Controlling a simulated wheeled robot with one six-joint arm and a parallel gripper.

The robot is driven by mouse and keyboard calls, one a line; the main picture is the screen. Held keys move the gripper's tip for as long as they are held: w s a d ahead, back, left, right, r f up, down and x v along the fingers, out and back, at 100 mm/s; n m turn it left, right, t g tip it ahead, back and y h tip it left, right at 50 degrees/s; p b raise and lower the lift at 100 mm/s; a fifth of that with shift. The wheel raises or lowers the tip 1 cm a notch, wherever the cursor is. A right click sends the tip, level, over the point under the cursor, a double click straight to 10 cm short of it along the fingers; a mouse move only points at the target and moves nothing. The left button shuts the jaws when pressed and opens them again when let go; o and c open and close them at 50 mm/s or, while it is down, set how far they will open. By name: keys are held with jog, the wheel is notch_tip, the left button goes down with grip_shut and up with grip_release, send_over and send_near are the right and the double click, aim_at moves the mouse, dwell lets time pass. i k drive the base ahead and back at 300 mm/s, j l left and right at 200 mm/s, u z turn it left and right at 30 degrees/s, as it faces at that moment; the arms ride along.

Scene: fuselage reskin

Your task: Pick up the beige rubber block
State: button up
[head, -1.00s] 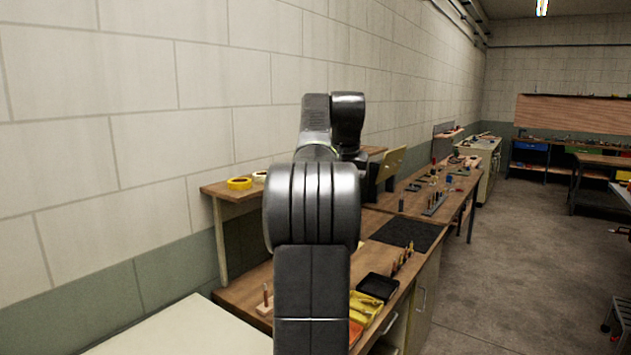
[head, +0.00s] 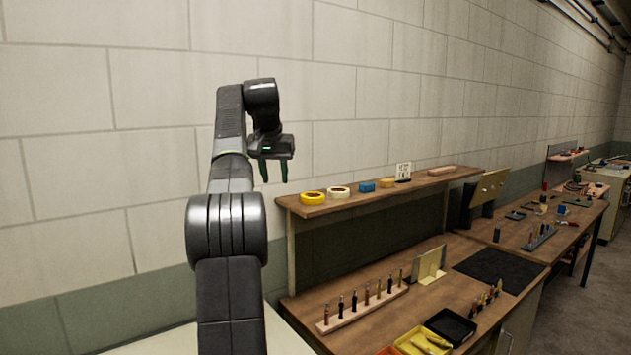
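My gripper (head: 274,181) hangs in the air in front of the wall, left of and above the raised shelf. Its two dark green fingers point down and are apart, with nothing between them. A small pinkish-beige block (head: 441,170) lies near the right end of the shelf (head: 345,202); it may be the beige rubber block, but its material is too small to tell. A yellow-tan block (head: 387,183) lies further left on the shelf, beside a blue block (head: 367,187). My gripper is well apart from all of them.
A yellow ring (head: 312,198) and a white ring (head: 339,192) lie at the shelf's left end. A white perforated piece (head: 403,171) stands on it. Below, the bench holds a tool rack (head: 362,309), a beige stand (head: 431,265), a black mat (head: 499,270) and trays (head: 450,325).

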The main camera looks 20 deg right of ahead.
aim_at(386, 183)
jog(key=i+l+u, duration=0.1)
jog(key=l+u, duration=0.3)
jog(key=l, duration=0.4)
jog(key=l+u, duration=0.45)
jog(key=l, duration=0.3)
jog(key=k+l+u, duration=0.1)
jog(key=l+u, duration=0.3)
jog(key=l, duration=0.4)
jog(key=k+l, duration=0.1)
jog(key=l, duration=0.35)
jog(key=k+l, duration=0.1)
jog(key=l, duration=0.35)
jog(key=l+u, duration=0.1)
jog(key=l, duration=0.35)
jog(key=k+l, duration=0.15)
jog(key=l, duration=0.25)
jog(key=k+l, duration=0.15)
jog(key=l, duration=0.3)
jog(key=k+l, duration=0.1)
jog(key=l, duration=0.35)
jog(key=k+l+u, duration=0.1)
jog(key=l, duration=0.35)
